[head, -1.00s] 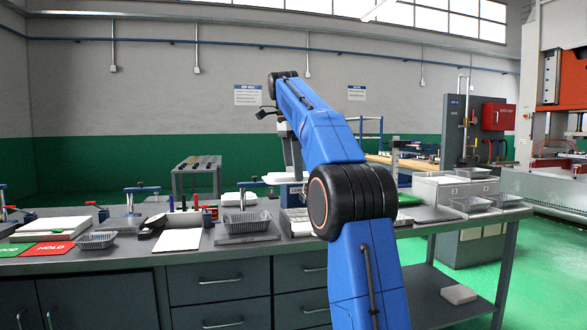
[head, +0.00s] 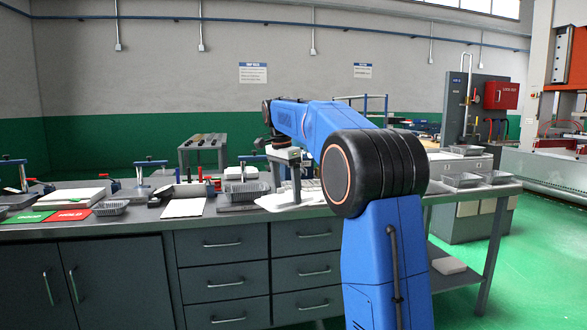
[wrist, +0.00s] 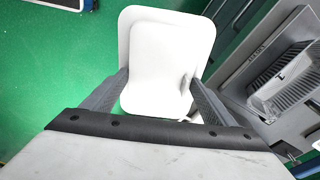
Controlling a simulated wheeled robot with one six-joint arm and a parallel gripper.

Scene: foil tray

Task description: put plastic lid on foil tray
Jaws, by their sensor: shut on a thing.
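My gripper (head: 296,194) is shut on the white plastic lid (head: 272,203) and holds it above the bench's front edge. In the wrist view the lid (wrist: 170,40) lies between my gripper's two fingers (wrist: 160,92), with green floor behind it. A foil tray (head: 242,191) stands on a dark plate on the bench, just left of and behind the lid in the head view. In the wrist view this tray (wrist: 284,88) is to the right of the lid, apart from it. My gripper hides part of the lid.
Left on the bench (head: 130,228) are a white sheet (head: 184,208), another foil tray (head: 111,208), a red mat (head: 70,215) and a green mat (head: 29,216). Clamps stand along the back. More trays (head: 462,180) sit at the right end.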

